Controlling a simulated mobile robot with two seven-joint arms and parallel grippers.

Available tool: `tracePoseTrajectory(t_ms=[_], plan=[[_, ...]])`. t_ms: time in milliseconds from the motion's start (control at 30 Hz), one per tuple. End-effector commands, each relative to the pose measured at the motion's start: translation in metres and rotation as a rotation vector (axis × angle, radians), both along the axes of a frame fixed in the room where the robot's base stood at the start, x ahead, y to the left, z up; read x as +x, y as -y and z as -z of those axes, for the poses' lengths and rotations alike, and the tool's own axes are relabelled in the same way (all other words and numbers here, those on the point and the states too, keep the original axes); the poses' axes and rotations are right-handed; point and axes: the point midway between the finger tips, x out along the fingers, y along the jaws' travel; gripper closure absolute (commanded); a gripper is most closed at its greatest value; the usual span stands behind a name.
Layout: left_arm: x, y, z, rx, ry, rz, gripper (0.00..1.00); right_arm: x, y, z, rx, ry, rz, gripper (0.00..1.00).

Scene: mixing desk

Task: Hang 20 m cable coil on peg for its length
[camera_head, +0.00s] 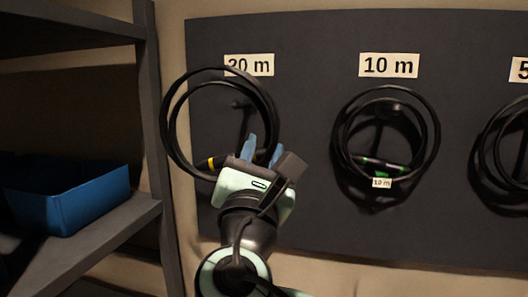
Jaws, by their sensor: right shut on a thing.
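A black cable coil (166,130) with a yellow band hangs in the grip of my right gripper (262,152), which is shut on the coil's lower right part. The coil is upright in front of the board's left part and overlaps the lower edge of the "20 m" label (249,65). A dark peg (241,104) under that label shows inside the coil's loop. I cannot tell whether the coil is around the peg or in front of it. My left gripper is not in view.
A dark board (308,150) fills the wall. Another coil (433,140) hangs under the "10 m" label (388,65), with a small "10 m" tag. Part of a third coil (480,150) hangs at the right edge. Dark shelving with a blue bin (85,203) stands at the left.

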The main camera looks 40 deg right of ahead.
Motion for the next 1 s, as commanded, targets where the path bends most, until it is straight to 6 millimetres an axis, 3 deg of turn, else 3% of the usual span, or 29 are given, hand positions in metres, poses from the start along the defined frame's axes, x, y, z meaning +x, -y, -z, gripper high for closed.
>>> tracePoseTrajectory(t_ms=[1000], plan=[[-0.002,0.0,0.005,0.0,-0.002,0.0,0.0,0.034,0.044,0.003,0.001,0.003,0.002,1.0]])
